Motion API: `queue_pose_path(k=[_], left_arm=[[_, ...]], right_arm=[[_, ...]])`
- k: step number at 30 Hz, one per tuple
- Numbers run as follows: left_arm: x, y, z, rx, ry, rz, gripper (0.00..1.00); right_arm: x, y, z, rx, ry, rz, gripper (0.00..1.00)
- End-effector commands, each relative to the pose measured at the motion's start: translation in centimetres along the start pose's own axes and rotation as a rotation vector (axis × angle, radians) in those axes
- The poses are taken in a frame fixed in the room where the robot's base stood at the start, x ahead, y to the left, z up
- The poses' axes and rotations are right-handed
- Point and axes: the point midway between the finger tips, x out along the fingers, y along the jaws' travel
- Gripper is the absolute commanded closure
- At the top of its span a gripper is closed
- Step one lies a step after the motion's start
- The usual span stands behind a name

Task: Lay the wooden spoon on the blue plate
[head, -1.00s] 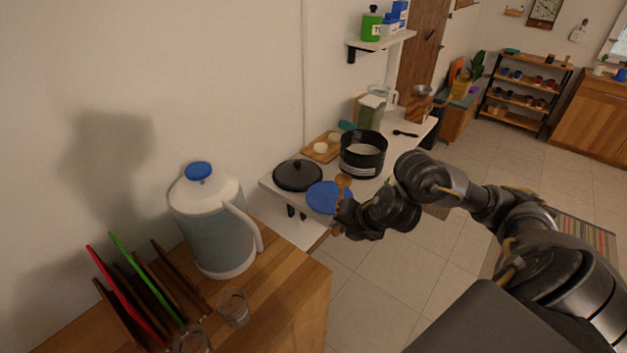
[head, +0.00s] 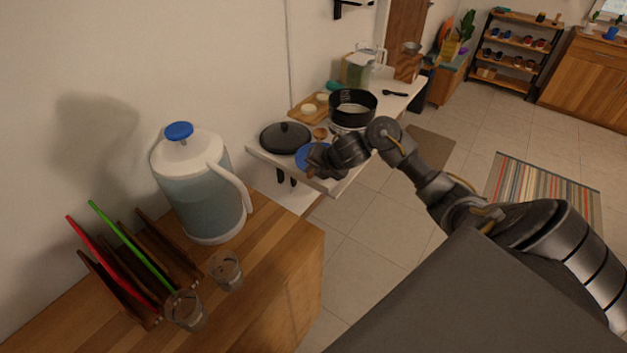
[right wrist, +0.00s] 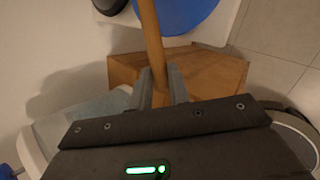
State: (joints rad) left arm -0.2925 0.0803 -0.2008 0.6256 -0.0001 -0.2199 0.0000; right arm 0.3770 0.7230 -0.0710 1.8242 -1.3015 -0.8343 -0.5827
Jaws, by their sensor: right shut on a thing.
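The wooden spoon (head: 320,132) is held by my right gripper (head: 314,160), with its rounded end upward and away from me in the head view. In the right wrist view my right gripper (right wrist: 158,88) is shut on the handle of the spoon (right wrist: 151,40). The blue plate (head: 302,155) lies on the white shelf-table, partly hidden behind the gripper. The plate also shows at the top of the right wrist view (right wrist: 195,12), with the handle passing in front of its left part. I cannot tell whether the spoon touches the plate. My left gripper is not in view.
A black lidded pan (head: 285,138) sits left of the plate and a black pot (head: 352,108) behind it to the right. A wooden board (head: 303,112) is behind. A large jug (head: 200,185), glasses (head: 226,270) and a rack of boards (head: 130,265) stand on the nearer wooden counter.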

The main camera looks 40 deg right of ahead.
Motion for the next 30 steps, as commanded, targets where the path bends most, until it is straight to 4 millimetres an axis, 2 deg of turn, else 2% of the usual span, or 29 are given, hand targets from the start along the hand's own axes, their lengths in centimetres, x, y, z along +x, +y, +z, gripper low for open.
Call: queue_pose_path(k=[3,8,16,28,29,30], left_arm=[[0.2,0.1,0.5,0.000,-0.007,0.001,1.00],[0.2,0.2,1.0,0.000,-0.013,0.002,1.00],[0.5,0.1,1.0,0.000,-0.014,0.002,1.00],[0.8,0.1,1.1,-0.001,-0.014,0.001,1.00],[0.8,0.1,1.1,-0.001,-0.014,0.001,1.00],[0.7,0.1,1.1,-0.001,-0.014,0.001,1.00]], right_arm=[[0.9,-0.1,0.2,0.002,-0.001,0.001,1.00],[1.1,-0.1,0.3,-0.001,-0.001,0.002,1.00],[3.9,-1.7,-0.6,0.001,0.001,0.000,1.00],[4.3,-2.1,-0.7,-0.003,-0.002,0.000,1.00],[4.3,-2.1,-0.7,-0.002,-0.002,0.000,0.81],[4.3,-2.0,-0.7,-0.002,-0.002,0.001,0.75]])
